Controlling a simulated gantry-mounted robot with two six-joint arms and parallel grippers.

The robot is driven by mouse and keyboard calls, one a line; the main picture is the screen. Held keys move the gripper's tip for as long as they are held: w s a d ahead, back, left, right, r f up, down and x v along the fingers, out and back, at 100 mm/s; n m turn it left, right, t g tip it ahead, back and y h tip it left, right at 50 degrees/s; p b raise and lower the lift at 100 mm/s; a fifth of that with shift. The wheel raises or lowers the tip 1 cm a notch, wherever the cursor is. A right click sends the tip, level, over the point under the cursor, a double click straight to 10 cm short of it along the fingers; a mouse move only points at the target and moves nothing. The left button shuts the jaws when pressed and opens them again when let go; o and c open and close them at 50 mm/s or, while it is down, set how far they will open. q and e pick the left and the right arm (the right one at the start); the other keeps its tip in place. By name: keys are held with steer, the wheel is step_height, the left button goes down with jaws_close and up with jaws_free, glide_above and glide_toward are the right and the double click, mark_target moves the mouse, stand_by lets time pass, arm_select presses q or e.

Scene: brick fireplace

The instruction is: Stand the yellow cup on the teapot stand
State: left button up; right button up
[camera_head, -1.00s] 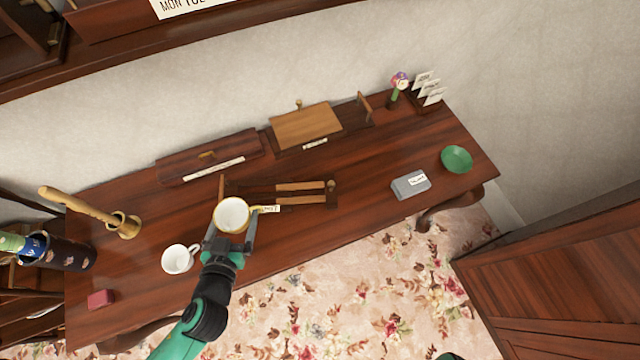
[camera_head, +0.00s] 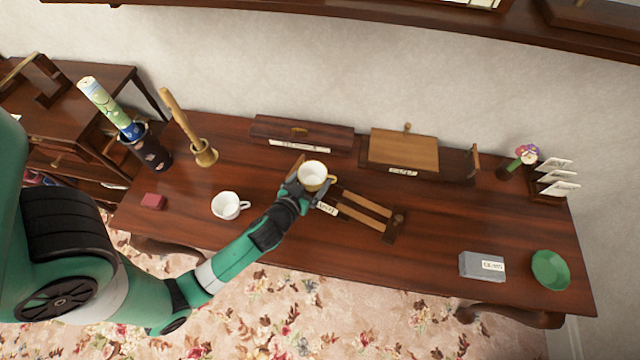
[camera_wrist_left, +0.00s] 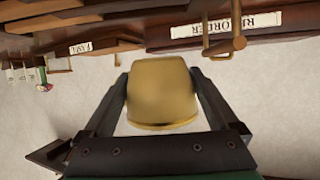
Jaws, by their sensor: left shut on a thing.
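The yellow cup (camera_head: 314,169), white inside, is in my left gripper (camera_head: 308,187), which is shut on it. In the left wrist view the cup (camera_wrist_left: 160,90) shows as a plain gold-yellow shape between the two dark fingers (camera_wrist_left: 160,108). In the head view the cup appears upright, overlapping the left end of a low wooden stand with two pale slats (camera_head: 364,212), likely the teapot stand. Its small label (camera_head: 327,209) is too small to read. I cannot tell whether the cup touches the stand. My right gripper is out of view.
A white cup (camera_head: 226,206) and red block (camera_head: 153,201) are at left, near a brass mortar (camera_head: 204,153). Behind are a dark box (camera_head: 301,133) and a wooden board (camera_head: 404,149). A grey box (camera_head: 481,266) and green bowl (camera_head: 550,270) are at right. The front-middle table is clear.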

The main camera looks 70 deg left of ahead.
mark_target(318, 178)
arm_select(q)
steer(key=w+f, duration=0.1)
steer(key=w+a+f, duration=0.1)
steer(key=f, duration=0.1)
steer(key=shift+a+f+b, duration=0.1)
steer(key=shift+a+b, duration=0.05)
steer(key=shift+b, duration=0.2)
steer(key=shift+w+a+f, duration=0.1)
steer(key=shift+w+f, duration=0.05)
steer(key=shift+f, duration=0.2)
steer(key=shift+f+b, duration=0.95)
steer(key=shift+f, duration=0.5)
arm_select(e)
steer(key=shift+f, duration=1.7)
arm_select(q)
steer(key=shift+f, duration=0.15)
steer(key=o, duration=1.1)
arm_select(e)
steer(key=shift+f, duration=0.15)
